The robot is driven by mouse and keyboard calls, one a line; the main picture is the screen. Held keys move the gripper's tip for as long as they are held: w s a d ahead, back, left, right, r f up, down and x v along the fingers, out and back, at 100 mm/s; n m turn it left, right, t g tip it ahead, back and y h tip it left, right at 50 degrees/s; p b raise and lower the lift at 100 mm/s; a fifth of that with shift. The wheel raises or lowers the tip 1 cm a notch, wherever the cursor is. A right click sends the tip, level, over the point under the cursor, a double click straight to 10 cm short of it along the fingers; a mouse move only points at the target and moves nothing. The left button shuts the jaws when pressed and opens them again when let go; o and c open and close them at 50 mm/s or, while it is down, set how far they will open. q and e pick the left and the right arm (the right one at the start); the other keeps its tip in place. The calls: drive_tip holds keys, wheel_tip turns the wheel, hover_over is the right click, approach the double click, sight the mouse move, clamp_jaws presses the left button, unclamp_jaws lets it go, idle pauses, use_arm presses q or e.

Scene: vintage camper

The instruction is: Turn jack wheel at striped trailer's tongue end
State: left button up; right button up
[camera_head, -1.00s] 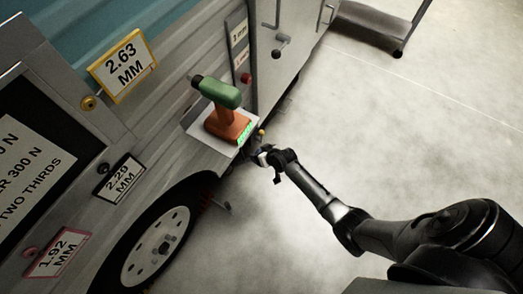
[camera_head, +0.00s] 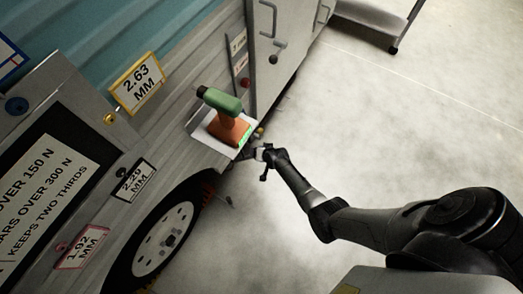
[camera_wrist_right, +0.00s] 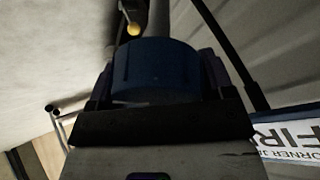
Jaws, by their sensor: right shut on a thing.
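The teal and grey ribbed trailer (camera_head: 110,35) fills the left of the head view, with its wheel (camera_head: 162,240) low down. My right gripper (camera_head: 258,152) is at the trailer's lower edge, just below a small shelf. In the right wrist view it is shut on a dark blue rounded thing (camera_wrist_right: 155,72), dim and partly hidden by the gripper. I cannot tell whether this is the jack wheel, and no other jack wheel is clear. My left gripper is not in view.
A green and orange drill (camera_head: 228,115) stands on the white shelf (camera_head: 204,137) above my right gripper. A yellow knob (camera_wrist_right: 133,30) is close beyond it. A thin metal handle (camera_wrist_right: 58,112) shows at the wrist view's left.

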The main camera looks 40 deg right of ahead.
drive_tip(key=shift+s, duration=0.1)
drive_tip(key=o, duration=0.9)
drive_tip(key=shift+r, duration=0.1)
drive_tip(key=shift+s+r+p, duration=0.15)
drive_tip(key=shift+r+p, duration=0.2)
drive_tip(key=shift+p, duration=0.1)
drive_tip(key=p+v, duration=0.7)
drive_tip(key=v, duration=0.5)
drive_tip(key=shift+s+r, duration=0.3)
drive_tip(key=shift+s, duration=0.05)
